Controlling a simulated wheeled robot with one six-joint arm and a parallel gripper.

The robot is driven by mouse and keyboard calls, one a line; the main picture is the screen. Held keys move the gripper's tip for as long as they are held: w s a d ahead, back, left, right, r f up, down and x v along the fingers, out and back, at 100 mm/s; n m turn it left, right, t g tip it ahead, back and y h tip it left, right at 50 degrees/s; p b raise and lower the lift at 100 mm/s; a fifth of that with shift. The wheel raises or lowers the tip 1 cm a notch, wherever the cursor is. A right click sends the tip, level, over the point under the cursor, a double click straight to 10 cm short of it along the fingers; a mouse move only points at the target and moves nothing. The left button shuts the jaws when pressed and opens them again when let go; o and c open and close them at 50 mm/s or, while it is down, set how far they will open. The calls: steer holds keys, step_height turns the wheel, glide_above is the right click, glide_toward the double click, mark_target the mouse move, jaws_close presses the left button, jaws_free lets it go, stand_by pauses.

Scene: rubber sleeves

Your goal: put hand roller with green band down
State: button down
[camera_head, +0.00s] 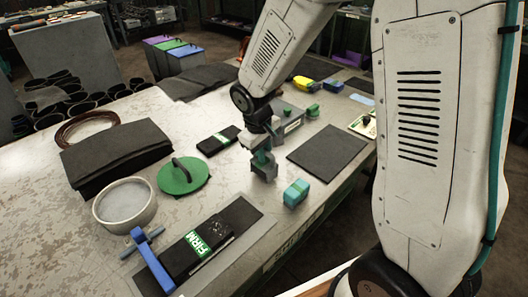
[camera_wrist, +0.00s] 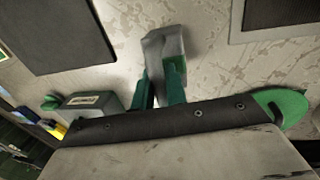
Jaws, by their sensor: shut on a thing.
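My gripper (camera_head: 262,160) is low over the middle of the grey workbench (camera_head: 240,200), pointing down. Its teal fingers also show in the wrist view (camera_wrist: 165,88), shut on a small grey thing (camera_wrist: 165,48), which I take to be the hand roller.
A black mat (camera_head: 327,152) lies right of my gripper, and a teal block (camera_head: 296,193) stands nearer the front edge. A green disc with a handle (camera_head: 183,178) and a black box with a green label (camera_head: 218,141) are to the left. A grey labelled box (camera_wrist: 92,101) is close by.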

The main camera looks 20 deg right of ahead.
mark_target(259, 164)
steer(key=c, duration=1.4)
jaws_free()
steer(key=shift+f, duration=0.1)
step_height(259, 164, up, 12)
steer(key=a+f, duration=0.1)
steer(key=a, duration=0.1)
steer(key=s+d+r+m, duration=0.1)
steer(key=s+r, duration=0.2)
steer(key=s, duration=0.5)
steer(key=s+d+r+m+y, duration=0.1)
steer(key=s+d+r+m, duration=0.1)
steer(key=s, duration=0.7)
steer(key=s+d+r+m, duration=0.1)
steer(key=s+r, duration=0.3)
steer(key=s, duration=0.5)
steer(key=shift+s+d+m+y, duration=0.2)
steer(key=shift+d+m+y, duration=0.15)
steer(key=shift+d, duration=0.25)
steer(key=shift+r, duration=0.1)
